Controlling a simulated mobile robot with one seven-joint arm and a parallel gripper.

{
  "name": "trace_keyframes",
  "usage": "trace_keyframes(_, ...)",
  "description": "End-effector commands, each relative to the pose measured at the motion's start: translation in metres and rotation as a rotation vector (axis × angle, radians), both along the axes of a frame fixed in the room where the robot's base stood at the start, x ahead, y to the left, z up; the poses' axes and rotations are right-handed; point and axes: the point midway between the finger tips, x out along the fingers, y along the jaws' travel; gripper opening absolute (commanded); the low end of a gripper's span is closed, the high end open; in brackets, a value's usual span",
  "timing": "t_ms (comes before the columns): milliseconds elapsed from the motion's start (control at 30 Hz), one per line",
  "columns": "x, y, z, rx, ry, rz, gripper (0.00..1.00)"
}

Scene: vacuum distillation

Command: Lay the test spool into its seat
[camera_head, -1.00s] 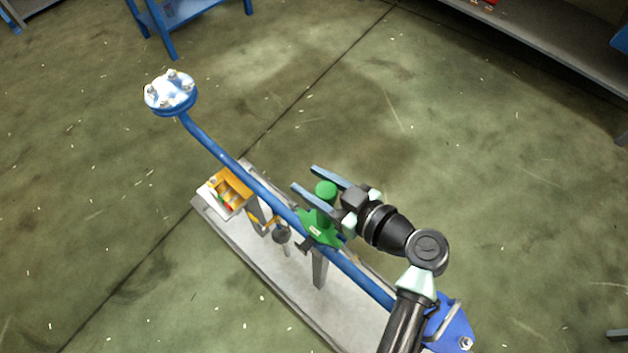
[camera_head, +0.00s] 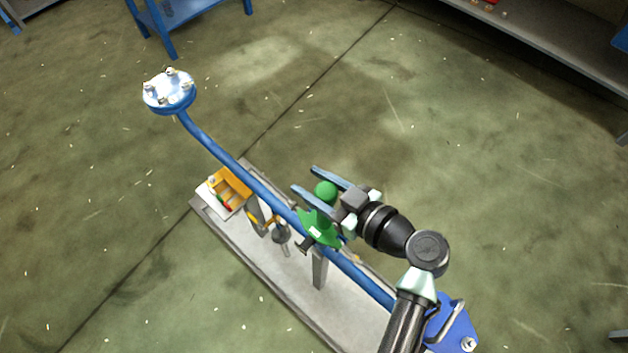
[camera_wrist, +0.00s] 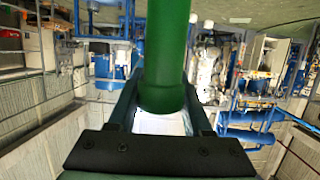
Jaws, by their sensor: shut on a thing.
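A long blue pipe, which I take to be the test spool (camera_head: 213,147), slants across the head view over a grey bench. Its far end has a round bolted flange (camera_head: 169,90) beyond the bench. A green clamp (camera_head: 318,233) with an upright round-topped handle (camera_head: 326,191) sits on the pipe. My gripper (camera_head: 304,178) is shut on this handle, one finger on each side. The green handle (camera_wrist: 162,75) fills the middle of the wrist view. A grey post (camera_head: 319,268) stands under the pipe near the clamp. Whether pipe and post touch, I cannot tell.
The grey bench (camera_head: 268,265) carries a yellow tray (camera_head: 231,187) at its far end and a dark hanging part (camera_head: 281,236) below the pipe. A blue plate (camera_head: 453,330) is at lower right, partly behind my arm. Floor around the bench is clear.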

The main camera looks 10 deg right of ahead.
Motion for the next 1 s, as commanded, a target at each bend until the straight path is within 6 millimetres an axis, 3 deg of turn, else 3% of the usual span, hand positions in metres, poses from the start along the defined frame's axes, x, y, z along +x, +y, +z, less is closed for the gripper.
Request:
trace_keyframes(300, 0.0011, -0.0003, -0.0034, -0.001, -0.008, 0.001, 0.0)
trace_keyframes(333, 0.0011, -0.0004, -0.0021, -0.001, -0.008, 0.001, 0.55)
trace_keyframes(500, 0.0007, -0.0002, -0.0033, 0.0, -0.005, 0.0, 0.85)
trace_keyframes(1000, -0.0029, -0.0019, -0.0059, 0.0, 0.003, -0.001, 0.85)
